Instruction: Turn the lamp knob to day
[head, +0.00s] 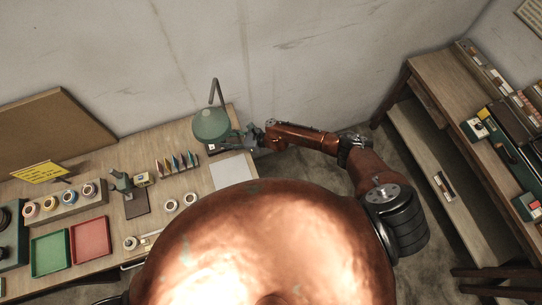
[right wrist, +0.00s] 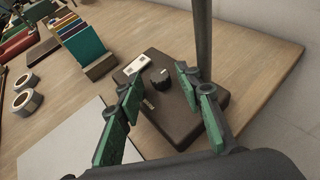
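The lamp (head: 211,124) has a green shade and stands near the right end of the workbench. Its dark base (right wrist: 176,118) shows in the right wrist view, with a post rising at the back. A small black knob (right wrist: 160,79) with a light pointer mark sits on the base. A pale label plate (right wrist: 135,66) lies beside the knob, its text too small to read. My right gripper (right wrist: 156,82) is open, with its green-padded fingers on either side of the knob and a gap visible around it. It also shows beside the lamp in the head view (head: 243,138). My left gripper is out of view.
The workbench (head: 90,198) holds tape rolls (head: 171,205), a green tray (head: 50,254), a red tray (head: 91,237), and upright coloured cards (head: 177,163). A pale sheet (head: 233,171) lies in front of the lamp. A shelf unit (head: 440,75) stands at the right.

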